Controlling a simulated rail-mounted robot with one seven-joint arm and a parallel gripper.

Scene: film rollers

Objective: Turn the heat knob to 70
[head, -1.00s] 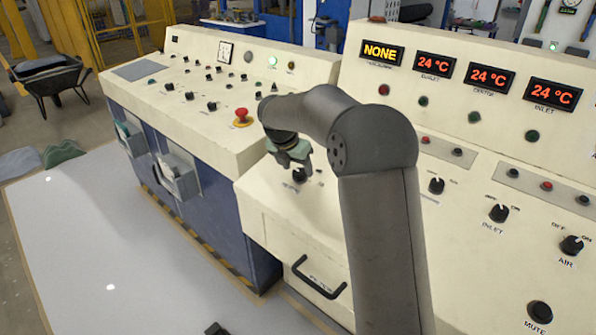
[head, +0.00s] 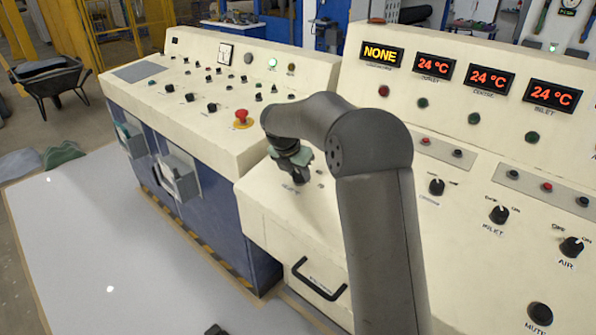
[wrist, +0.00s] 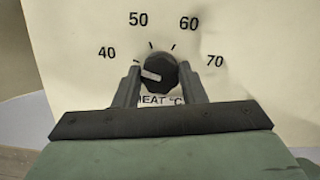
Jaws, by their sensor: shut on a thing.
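The heat knob (wrist: 160,68) is black and round, on a cream panel, with a scale marked 40, 50, 60 and 70 around its top. Its white pointer mark faces left, on the 40 side and a little below the 40 tick. The label under it reads "HEAT °C", partly hidden by my gripper. My gripper (wrist: 160,84) is shut on the knob, one finger on each side of it. In the head view my gripper (head: 298,172) reaches down to the panel and hides the knob.
Displays above read NONE (head: 382,54) and 24 °C (head: 433,66). Other knobs, such as INLET (head: 499,214) and AIR (head: 571,247), sit to the right. A red emergency button (head: 242,116) stands on the left console. A drawer handle (head: 320,280) is below.

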